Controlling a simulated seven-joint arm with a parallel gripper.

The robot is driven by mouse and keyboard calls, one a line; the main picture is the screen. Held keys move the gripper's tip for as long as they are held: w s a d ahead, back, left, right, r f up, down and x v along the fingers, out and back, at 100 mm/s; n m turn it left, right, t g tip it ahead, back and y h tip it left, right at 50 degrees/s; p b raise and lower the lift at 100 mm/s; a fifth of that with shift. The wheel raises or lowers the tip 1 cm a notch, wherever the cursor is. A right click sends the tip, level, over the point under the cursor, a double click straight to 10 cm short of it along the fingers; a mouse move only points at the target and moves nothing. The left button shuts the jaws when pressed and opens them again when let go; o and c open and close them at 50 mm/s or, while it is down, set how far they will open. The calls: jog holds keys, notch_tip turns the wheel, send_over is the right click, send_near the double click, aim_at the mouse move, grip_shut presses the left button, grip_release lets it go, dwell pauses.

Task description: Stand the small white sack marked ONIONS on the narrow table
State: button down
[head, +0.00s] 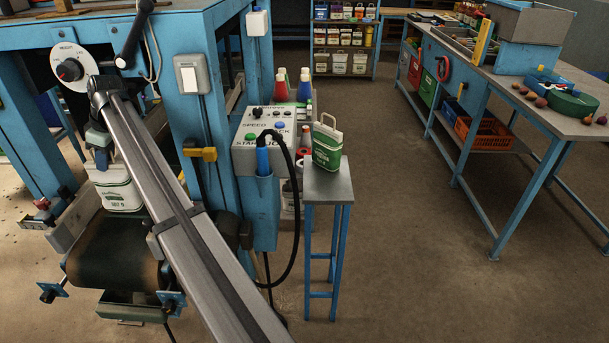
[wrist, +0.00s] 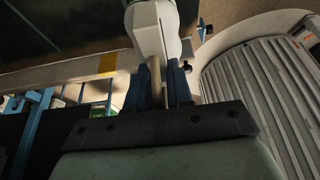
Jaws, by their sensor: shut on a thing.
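A small white sack (head: 118,192) with green print is at the far end of the dark belt, at the left of the head view; its lettering is too small to read. My gripper (head: 103,163) is above it, shut on its top. In the wrist view my gripper's blue fingers (wrist: 158,88) close on a tan strip at the top of the white sack (wrist: 153,28). I cannot tell whether its base touches the belt. The narrow table (head: 341,193) has a grey top and blue legs. A green and white sack (head: 328,147) with a handle stands towards its back.
The dark belt (head: 105,255) lies below my arm. A control box (head: 262,140) with a blue-handled cable hanging in a loop stands between the belt machine and the narrow table. A long workbench (head: 545,105) is at the right. The floor between is clear.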

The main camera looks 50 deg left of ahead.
jog(key=d+r, duration=0.7)
jog(key=d, duration=0.6)
jog(key=w+d+r+m+t, duration=0.1)
jog(key=w+d+r, duration=0.3)
jog(key=w+d, duration=0.35)
jog(key=w+d+r+m+y, duration=0.1)
jog(key=w+d+r+m, duration=0.15)
jog(key=w+d, duration=0.55)
jog(key=w+d+r+m+t, duration=0.1)
jog(key=w+d+r, duration=0.45)
jog(key=w, duration=0.45)
jog(key=w+d+f+m, duration=0.1)
jog(key=w+d+m, duration=0.3)
jog(key=w, duration=0.7)
jog(key=w+a+f+t, duration=0.1)
jog(key=w+a+f, duration=0.3)
jog(key=w+f, duration=0.4)
jog(key=w+a+f, duration=0.4)
jog(key=w+f, duration=0.3)
jog(key=w, duration=0.3)
notch_tip(320, 180, down, 9)
jog(key=shift+w+m, duration=0.15)
jog(key=shift+m, duration=0.2)
jog(key=shift+f, duration=0.15)
